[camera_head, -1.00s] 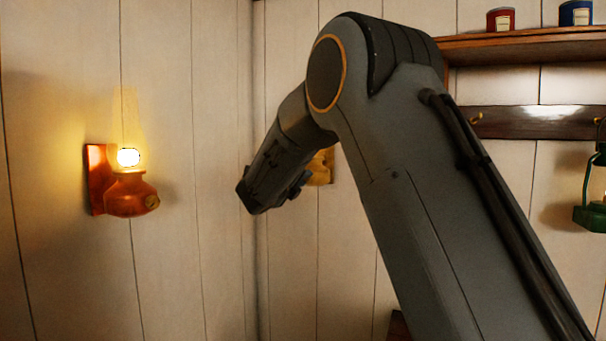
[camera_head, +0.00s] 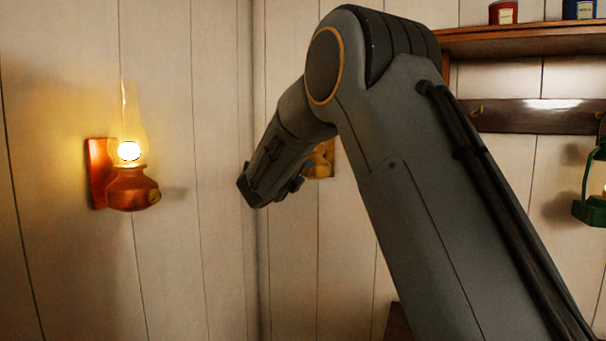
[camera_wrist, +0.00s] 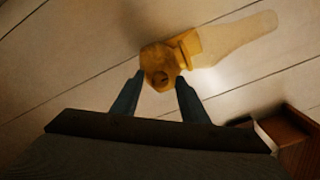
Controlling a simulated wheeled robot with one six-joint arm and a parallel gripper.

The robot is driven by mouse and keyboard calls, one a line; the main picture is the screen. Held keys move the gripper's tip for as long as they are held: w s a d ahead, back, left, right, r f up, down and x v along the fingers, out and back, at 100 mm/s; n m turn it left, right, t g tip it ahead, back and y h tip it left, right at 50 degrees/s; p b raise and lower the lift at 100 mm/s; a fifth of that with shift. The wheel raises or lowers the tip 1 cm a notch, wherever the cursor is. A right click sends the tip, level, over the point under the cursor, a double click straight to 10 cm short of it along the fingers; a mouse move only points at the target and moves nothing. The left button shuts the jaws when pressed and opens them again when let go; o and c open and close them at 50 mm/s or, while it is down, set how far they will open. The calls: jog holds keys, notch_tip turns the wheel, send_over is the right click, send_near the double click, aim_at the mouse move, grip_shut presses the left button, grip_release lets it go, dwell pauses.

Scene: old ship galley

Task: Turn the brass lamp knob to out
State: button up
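A yellow brass lamp (camera_wrist: 185,52) is on the plank wall in the wrist view, with a pale glass chimney (camera_wrist: 240,40) pointing up and right. Its round knob (camera_wrist: 160,79) faces the wrist camera. My gripper (camera_wrist: 158,92) is open, with one blue finger on each side below the knob; I cannot tell whether either touches it. In the head view, part of the brass lamp (camera_head: 320,160) shows behind my arm, which hides the rest of it and the fingertips. I cannot tell whether this lamp is lit.
A lit copper lamp (camera_head: 131,188) with a small knob hangs on the left wall. A green lantern (camera_head: 590,208) hangs at the right edge, under a wooden peg rail (camera_head: 540,116) and a shelf (camera_head: 520,40) with tins. A wooden box-like piece (camera_wrist: 300,140) is at lower right in the wrist view.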

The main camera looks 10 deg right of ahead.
jog(key=b+v, duration=0.2)
jog(key=v, duration=0.6)
jog(key=shift+d, duration=0.1)
jog(key=s+d+f+m+g+y, duration=0.2)
jog(key=s+d+f+m+g, duration=0.3)
jog(key=s+f+m, duration=0.5)
jog(key=s+d+f+m+g+y, duration=0.1)
jog(key=s+d+f+m+g, duration=0.6)
jog(key=f, duration=0.6)
jog(key=s+a+f+m+y, duration=0.2)
jog(key=s+f+m, duration=0.2)
jog(key=s+m, duration=0.3)
jog(key=s+a+f+m+g+y, duration=0.1)
jog(key=s+a+f+m+y, duration=0.1)
jog(key=s+m, duration=0.6)
jog(key=s+a+f+m+y, duration=0.3)
jog(key=s+f+m, duration=0.3)
jog(key=s+m, duration=0.2)
jog(key=shift+f+g+y, duration=0.3)
